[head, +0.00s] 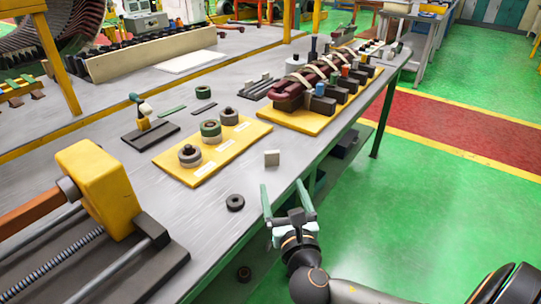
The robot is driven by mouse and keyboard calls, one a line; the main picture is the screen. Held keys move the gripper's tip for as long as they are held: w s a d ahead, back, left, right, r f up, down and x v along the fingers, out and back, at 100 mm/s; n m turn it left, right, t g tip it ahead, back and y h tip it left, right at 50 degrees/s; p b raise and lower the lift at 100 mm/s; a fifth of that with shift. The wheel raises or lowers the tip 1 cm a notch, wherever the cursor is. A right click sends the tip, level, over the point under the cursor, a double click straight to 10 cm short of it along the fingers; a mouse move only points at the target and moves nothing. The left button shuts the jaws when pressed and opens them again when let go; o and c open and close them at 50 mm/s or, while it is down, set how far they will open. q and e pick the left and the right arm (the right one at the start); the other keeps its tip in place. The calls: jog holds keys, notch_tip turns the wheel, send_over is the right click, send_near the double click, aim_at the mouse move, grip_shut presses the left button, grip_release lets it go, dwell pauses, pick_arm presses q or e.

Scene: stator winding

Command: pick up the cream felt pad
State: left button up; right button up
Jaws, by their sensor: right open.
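My left gripper is out of view.
A yellow board (215,147) with stacked rings lies left of the pad. A dark ring (235,202) lies nearer the camera. A yellow tray (288,119) with a red wrapped coil is behind. A yellow clamp block (98,190) stands at left.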

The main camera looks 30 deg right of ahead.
send_near(273, 154)
jog(key=shift+x, duration=1.05)
jog(key=shift+b+x, duration=0.5)
jog(key=shift+x, duration=2.45)
jog(key=shift+c, duration=0.3)
grip_shut()
